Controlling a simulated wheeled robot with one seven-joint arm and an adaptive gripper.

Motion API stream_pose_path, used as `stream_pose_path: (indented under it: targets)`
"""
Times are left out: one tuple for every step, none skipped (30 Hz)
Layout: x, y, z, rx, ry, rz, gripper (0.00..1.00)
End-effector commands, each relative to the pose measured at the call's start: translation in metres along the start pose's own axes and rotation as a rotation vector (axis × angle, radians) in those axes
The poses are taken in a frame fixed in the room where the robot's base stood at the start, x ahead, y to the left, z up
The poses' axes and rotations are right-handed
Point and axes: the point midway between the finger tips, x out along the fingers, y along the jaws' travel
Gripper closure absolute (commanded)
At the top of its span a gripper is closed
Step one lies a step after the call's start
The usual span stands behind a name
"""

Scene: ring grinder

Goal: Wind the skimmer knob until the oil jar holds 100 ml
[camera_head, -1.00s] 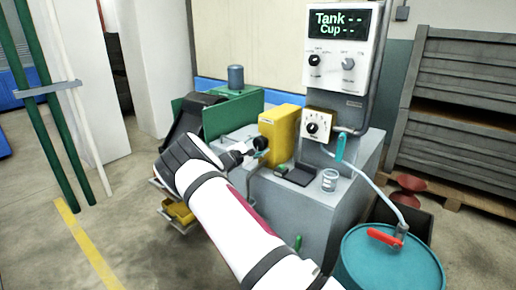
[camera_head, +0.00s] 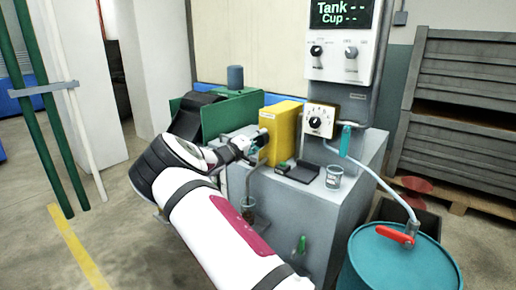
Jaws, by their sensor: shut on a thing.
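The yellow skimmer box (camera_head: 284,134) stands on the grey machine's top. My gripper (camera_head: 257,142) is at the box's left side, shut on the dark skimmer knob (camera_head: 263,137), which it partly hides. A small jar (camera_head: 248,207) with something dark low in it sits below the gripper, against the machine's front left; I take it to be the oil jar. Its level is too small to read. The display (camera_head: 340,14) reads "Tank --" and "Cup --".
A clear beaker (camera_head: 333,177) stands on the machine top by a small dark pad (camera_head: 298,171). A dial box (camera_head: 321,120) and a control panel (camera_head: 344,55) are behind. A teal drum (camera_head: 400,268) with a red-handled valve (camera_head: 395,234) stands at right.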

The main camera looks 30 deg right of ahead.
Motion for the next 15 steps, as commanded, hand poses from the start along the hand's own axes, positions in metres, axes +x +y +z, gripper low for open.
stream_pose_path:
  targets:
    - [0.0000,-0.0047,0.0029,0.034,-0.002,0.000,0.79]
    - [0.0000,-0.0045,0.0029,0.056,-0.002,0.000,0.79]
    - [-0.0001,-0.0046,0.0032,0.084,-0.003,0.000,0.79]
    - [-0.0002,-0.0048,0.0034,0.103,-0.003,0.000,0.79]
    - [-0.0002,-0.0048,0.0035,0.122,-0.003,0.000,0.79]
    - [0.0000,-0.0044,0.0036,0.147,-0.003,0.000,0.79]
    - [0.0001,-0.0040,0.0036,0.163,-0.003,0.000,0.79]
    - [0.0002,-0.0039,0.0036,0.180,-0.003,0.000,0.79]
    - [0.0002,-0.0040,0.0038,0.202,-0.003,0.000,0.79]
    - [0.0002,-0.0040,0.0039,0.216,-0.003,-0.001,0.79]
    - [0.0002,-0.0040,0.0039,0.230,-0.004,-0.001,0.79]
    - [0.0002,-0.0036,0.0039,0.249,-0.004,-0.001,0.79]
    - [0.0002,-0.0033,0.0038,0.262,-0.004,-0.001,0.79]
    - [0.0002,-0.0031,0.0037,0.273,-0.004,-0.001,0.79]
    - [0.0002,-0.0028,0.0037,0.286,-0.004,-0.001,0.79]
